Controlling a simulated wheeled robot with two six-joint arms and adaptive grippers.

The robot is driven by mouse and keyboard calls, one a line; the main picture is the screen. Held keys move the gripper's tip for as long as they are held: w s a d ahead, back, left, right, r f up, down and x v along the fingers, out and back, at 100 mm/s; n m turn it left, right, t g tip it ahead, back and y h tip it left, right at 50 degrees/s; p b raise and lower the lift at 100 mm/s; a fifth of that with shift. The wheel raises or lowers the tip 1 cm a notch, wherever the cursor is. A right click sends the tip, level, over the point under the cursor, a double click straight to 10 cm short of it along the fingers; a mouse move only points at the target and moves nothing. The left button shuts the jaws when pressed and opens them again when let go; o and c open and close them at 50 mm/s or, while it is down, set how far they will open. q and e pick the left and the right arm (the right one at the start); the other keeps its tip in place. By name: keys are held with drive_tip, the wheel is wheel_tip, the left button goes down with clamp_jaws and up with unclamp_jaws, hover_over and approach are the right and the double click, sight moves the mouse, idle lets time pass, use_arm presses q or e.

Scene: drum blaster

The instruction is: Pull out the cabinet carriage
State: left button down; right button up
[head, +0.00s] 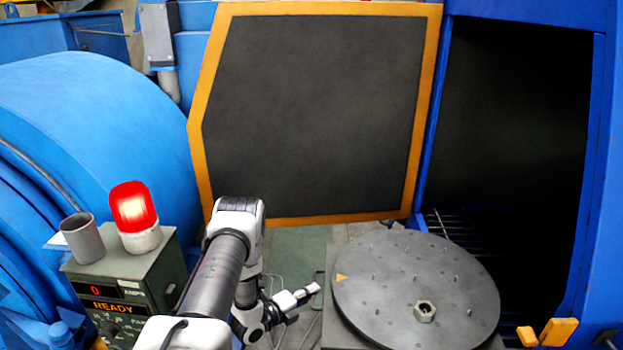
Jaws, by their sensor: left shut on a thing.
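The cabinet carriage shows as a grey base (328,318) carrying a round dark turntable (385,290) with several small pegs, a hex nut and an orange arrow mark. It stands at the opening of the blue cabinet (598,180), whose inside is dark. My left gripper (303,295) is at the left side of the carriage, just left of the turntable. It is shut on what looks like the thin metal carriage handle; the grip itself is partly hidden and small. My right gripper is not in view.
The orange-framed cabinet door (315,110) stands open behind my left arm. A control box (130,280) with a lit red lamp (134,208) and a grey cup (83,238) is at left. Orange levers (557,331) are at lower right.

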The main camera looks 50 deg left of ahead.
use_arm(q)
drive_tip(key=c, duration=1.5)
unclamp_jaws()
drive_tip(key=s, duration=0.4)
drive_tip(key=s+r, duration=0.1)
drive_tip(key=s, duration=0.2)
drive_tip(key=s+d, duration=0.1)
drive_tip(key=s, duration=0.3)
drive_tip(key=shift+s+d+r, duration=0.1)
drive_tip(key=shift+s+r, duration=0.2)
drive_tip(key=shift+s, duration=0.05)
